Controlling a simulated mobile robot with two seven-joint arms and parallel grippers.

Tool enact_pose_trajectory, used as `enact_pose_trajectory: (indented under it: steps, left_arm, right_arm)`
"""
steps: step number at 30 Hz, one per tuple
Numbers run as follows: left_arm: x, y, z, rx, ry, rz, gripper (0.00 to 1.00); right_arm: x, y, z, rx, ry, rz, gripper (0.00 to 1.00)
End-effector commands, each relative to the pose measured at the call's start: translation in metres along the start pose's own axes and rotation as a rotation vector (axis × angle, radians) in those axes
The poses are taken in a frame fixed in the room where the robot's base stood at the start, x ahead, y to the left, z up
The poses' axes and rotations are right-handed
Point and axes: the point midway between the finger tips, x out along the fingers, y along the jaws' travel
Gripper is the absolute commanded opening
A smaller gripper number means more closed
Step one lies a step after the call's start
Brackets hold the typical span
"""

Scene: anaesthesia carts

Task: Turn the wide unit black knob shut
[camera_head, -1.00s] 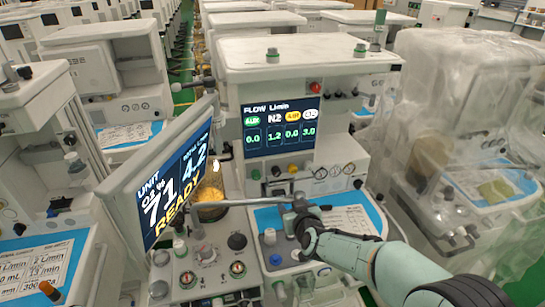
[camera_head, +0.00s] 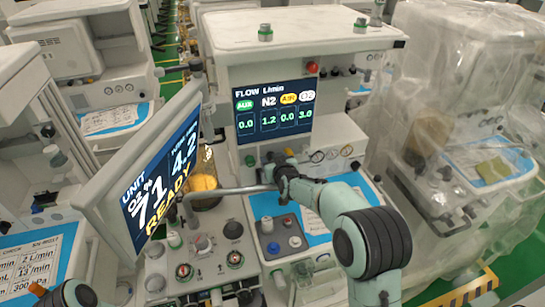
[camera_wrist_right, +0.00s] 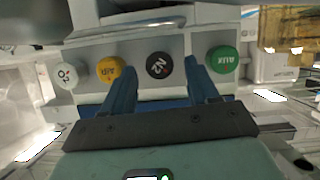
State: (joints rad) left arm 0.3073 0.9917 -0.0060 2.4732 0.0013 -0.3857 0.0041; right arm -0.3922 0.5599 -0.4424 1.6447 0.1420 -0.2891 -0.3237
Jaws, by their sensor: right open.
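The black knob marked N2 (camera_wrist_right: 158,66) sits in a row on the front of the wide unit (camera_head: 335,160), below its flow screen (camera_head: 275,111). The screen reads 1.2 under N2. My right gripper (camera_wrist_right: 157,68) is open, with one blue finger on each side of the black knob in the right wrist view. I cannot tell whether the fingers touch it. In the head view my right gripper (camera_head: 272,168) is just below the knob row and partly hides it.
A yellow knob (camera_wrist_right: 110,69) and a white knob (camera_wrist_right: 66,76) lie left of the black one in the wrist view. A green AUX knob (camera_wrist_right: 223,60) lies close on the right. A tilted READY monitor (camera_head: 150,180) stands left of my right gripper.

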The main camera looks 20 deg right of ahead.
Motion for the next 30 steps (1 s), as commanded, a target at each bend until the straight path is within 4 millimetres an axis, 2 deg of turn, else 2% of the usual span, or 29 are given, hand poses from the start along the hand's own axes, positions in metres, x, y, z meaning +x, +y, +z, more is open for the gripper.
enact_pose_trajectory:
  steps: [3,6,14,15,20,30]
  left_arm:
    - [-0.008,0.005,-0.008,0.004,0.010,0.003,0.43]
    - [-0.009,0.006,-0.009,0.004,0.011,0.004,0.43]
    - [-0.008,0.006,-0.008,0.004,0.010,0.004,0.43]
    - [-0.008,0.006,-0.008,0.004,0.010,0.004,0.43]
    - [-0.008,0.006,-0.008,0.004,0.010,0.004,0.43]
    - [-0.001,0.001,-0.001,0.001,0.001,0.001,0.43]
  right_arm:
    - [0.013,0.000,-0.003,-0.001,0.002,0.001,0.59]
    - [0.018,0.000,-0.003,0.000,0.002,0.000,0.59]
    - [0.019,0.000,0.000,0.000,0.000,-0.001,0.59]
    - [0.019,0.000,0.000,0.000,0.000,-0.001,0.56]
    - [0.019,0.000,0.000,0.000,0.000,-0.001,0.04]
    - [0.019,0.001,0.001,0.033,0.002,-0.013,0.03]
